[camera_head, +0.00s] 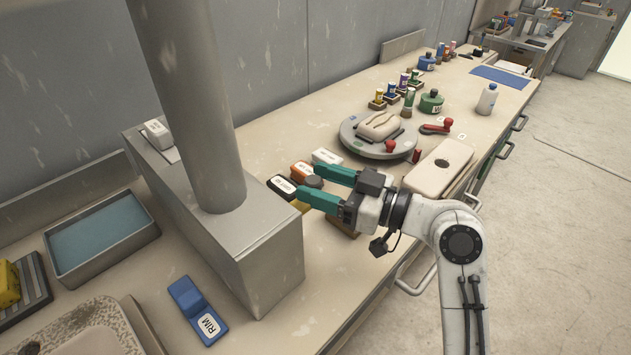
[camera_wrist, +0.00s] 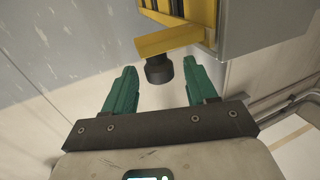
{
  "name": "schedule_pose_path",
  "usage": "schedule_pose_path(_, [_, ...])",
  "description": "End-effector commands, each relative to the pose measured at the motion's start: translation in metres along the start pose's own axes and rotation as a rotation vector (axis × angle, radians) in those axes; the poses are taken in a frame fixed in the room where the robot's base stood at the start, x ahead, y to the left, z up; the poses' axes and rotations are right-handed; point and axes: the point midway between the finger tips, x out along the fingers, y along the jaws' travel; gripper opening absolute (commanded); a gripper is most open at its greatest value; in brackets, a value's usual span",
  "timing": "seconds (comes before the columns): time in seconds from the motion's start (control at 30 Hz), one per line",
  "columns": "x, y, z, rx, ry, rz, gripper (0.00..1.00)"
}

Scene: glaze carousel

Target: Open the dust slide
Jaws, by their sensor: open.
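The dust slide appears to be the yellow piece (camera_wrist: 170,40) with a dark round knob (camera_wrist: 158,71) in the wrist view. It sits at the face of a grey metal box (camera_wrist: 245,28). In the head view only a bit of yellow (camera_head: 300,206) shows beside the duct box, mostly hidden by my gripper (camera_head: 311,180). My gripper is open, with its two green fingers pointing at the box. In the wrist view the knob lies between the fingertips (camera_wrist: 160,68). I see no contact, and cannot tell how deep the knob is between them.
The duct box (camera_head: 270,255) with its thick pipe stands left of my gripper. Small labelled blocks (camera_head: 327,157) lie just beyond it. A round turntable (camera_head: 360,146) and a pale slab (camera_head: 440,168) are to the right. A blue RIM block (camera_head: 198,310) lies in front.

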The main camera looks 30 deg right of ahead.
Motion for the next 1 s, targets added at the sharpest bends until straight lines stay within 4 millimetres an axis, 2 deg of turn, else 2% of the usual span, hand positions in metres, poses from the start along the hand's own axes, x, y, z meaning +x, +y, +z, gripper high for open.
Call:
schedule_pose_path(0.3, [-0.061, 0.001, 0.003, 0.0, 0.0, 0.006, 0.57])
schedule_pose_path(0.5, [-0.087, 0.0, 0.001, 0.0, 0.0, 0.003, 0.57])
schedule_pose_path(0.67, [-0.096, 0.0, 0.001, 0.0, -0.001, 0.0, 0.57])
schedule_pose_path(1.0, [-0.096, -0.001, 0.001, 0.0, 0.0, 0.0, 0.57])
